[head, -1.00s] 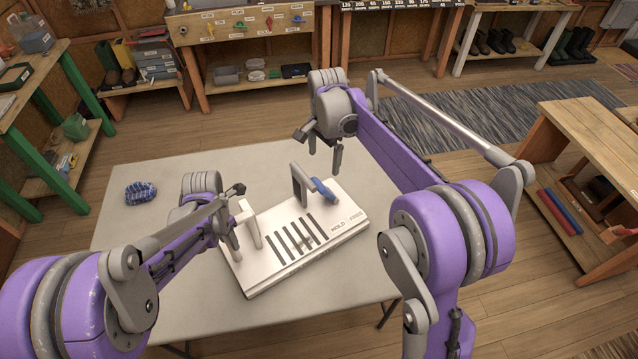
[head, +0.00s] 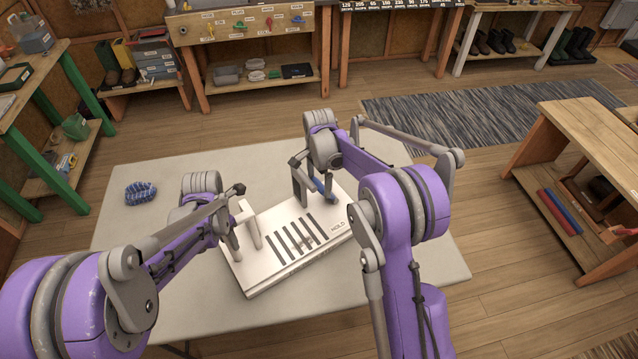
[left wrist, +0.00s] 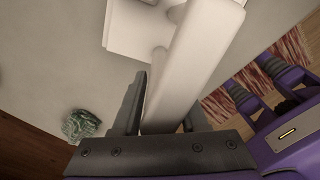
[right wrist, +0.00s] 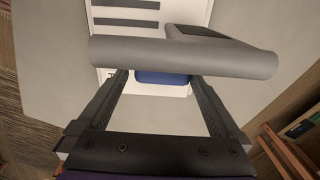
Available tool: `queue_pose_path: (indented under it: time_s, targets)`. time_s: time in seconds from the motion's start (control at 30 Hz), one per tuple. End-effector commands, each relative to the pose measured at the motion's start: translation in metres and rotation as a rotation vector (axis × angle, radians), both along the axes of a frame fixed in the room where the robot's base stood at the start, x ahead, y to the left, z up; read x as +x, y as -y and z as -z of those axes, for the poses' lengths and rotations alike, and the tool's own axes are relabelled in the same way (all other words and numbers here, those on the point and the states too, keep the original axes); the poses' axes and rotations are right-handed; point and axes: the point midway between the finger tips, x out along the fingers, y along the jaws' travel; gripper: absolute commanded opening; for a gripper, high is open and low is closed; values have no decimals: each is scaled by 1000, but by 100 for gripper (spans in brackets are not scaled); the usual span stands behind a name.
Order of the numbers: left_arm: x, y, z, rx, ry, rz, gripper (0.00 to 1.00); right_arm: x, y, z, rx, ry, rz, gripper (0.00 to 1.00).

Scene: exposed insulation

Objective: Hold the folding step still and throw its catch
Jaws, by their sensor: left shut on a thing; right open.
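The folding step (head: 272,265) is a white panel with dark slots, lying on the grey table. A white upright handle (head: 250,226) stands at its left end. My left gripper (head: 232,236) is shut on this handle, which runs between its fingers in the left wrist view (left wrist: 180,75). In the right wrist view the blue catch (right wrist: 163,77) shows between the fingertips, partly behind a grey bar (right wrist: 180,58). "HOLD" is readable; my right arm hides the panel's right end.
The grey table (head: 150,240) has free room around the panel. A blue ribbed item (head: 140,193) lies at its left. A green-framed bench (head: 60,110) stands at the left, a wooden bench (head: 590,150) at the right, and shelves along the back.

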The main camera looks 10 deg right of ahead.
Motion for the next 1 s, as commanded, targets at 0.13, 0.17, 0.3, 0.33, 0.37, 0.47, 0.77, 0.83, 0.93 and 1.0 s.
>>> queue_pose_path:
  time_s: [0.13,0.17,0.3,0.33,0.37,0.47,0.77,0.83,0.93,1.0]
  targets:
    - [0,0,0,0,0,-2,0,0,0,10,0,0,0,100]
    - [0,0,0,0,0,-2,0,0,0,11,0,0,0,100]
    - [0,0,0,0,0,-2,0,0,0,12,0,0,0,100]
    - [0,0,0,0,0,-2,0,0,0,12,0,0,0,100]
    - [0,0,0,0,0,-2,0,0,0,12,0,0,0,100]
    - [0,0,0,0,0,-2,0,0,0,12,0,0,0,93]
    - [1,0,0,0,1,-3,0,-1,0,11,1,-1,-1,39]
    - [1,0,0,0,1,-3,0,-1,0,11,0,-2,-1,26]
    - [1,0,0,0,1,-4,0,-1,0,11,0,-2,-1,8]
    - [1,0,0,0,1,-4,0,-1,0,11,0,-2,-1,0]
